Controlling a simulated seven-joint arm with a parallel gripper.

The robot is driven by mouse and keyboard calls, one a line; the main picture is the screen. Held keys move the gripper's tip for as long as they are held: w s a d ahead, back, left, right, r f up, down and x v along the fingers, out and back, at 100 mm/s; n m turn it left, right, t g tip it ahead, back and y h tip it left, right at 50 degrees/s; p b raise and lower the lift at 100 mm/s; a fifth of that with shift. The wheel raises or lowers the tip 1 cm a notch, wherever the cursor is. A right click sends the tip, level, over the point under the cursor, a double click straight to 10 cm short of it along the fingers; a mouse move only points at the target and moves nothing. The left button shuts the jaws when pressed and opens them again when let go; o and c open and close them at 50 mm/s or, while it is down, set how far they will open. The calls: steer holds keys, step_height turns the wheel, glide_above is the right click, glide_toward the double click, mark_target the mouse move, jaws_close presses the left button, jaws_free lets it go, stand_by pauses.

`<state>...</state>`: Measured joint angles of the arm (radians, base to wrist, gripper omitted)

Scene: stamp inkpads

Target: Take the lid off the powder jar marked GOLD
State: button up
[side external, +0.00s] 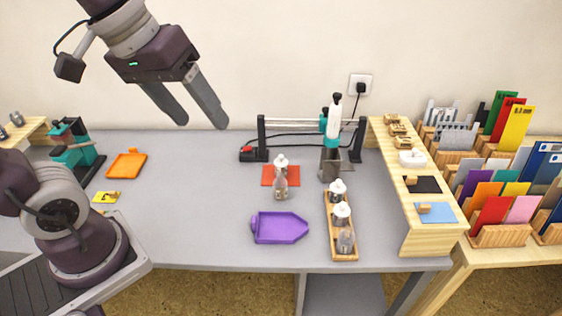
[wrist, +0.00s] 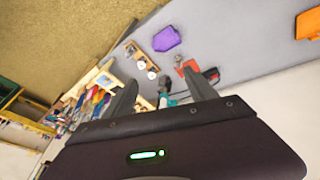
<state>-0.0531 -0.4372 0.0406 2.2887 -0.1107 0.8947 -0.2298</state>
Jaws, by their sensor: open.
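The powder jars are small clear glass jars with white knobbed lids. One lidded jar (side external: 280,184) stands on a red mat (side external: 267,181) mid-table. Two more lidded jars, one farther back (side external: 338,190) and one nearer (side external: 342,212), stand in a narrow wooden tray (side external: 329,226). A glass jar (side external: 345,241) is at the tray's front end; I cannot tell whether it has a lid. I cannot read GOLD on any jar. My gripper (side external: 204,124) is open and empty, high above the table and left of the jars. In the wrist view its fingers (wrist: 160,78) are spread apart.
A purple tray (side external: 279,228) lies in front of the red mat. A black-framed device (side external: 262,139) and a teal-and-white tool (side external: 333,120) stand behind. A wooden shelf (side external: 430,238) stands right of the jars. An orange tray (side external: 126,165) lies left; the table between is clear.

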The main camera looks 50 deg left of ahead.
steer(key=w+a+f+n+g+h, duration=0.1)
steer(key=w+a+n, duration=0.1)
steer(key=w+n, duration=0.35)
steer(key=w+a+f+n, duration=0.2)
steer(key=w, duration=0.6)
steer(key=n+g, duration=0.2)
steer(key=n, duration=1.1)
glide_above(281, 159)
steer(key=s+a, duration=0.1)
steer(key=a, duration=0.2)
steer(key=s+a+f+x, duration=0.1)
steer(key=s+a+x, duration=0.1)
steer(key=x, duration=1)
steer(key=s+a+x, duration=0.1)
steer(key=a+x, duration=0.1)
steer(key=x, duration=1)
steer(key=shift+h, duration=0.4)
steer(key=x, duration=0.6)
steer(key=shift+d+f, duration=0.25)
steer(key=shift+w+d+f, duration=0.1)
steer(key=shift+f, duration=0.25)
steer(key=c, duration=1.4)
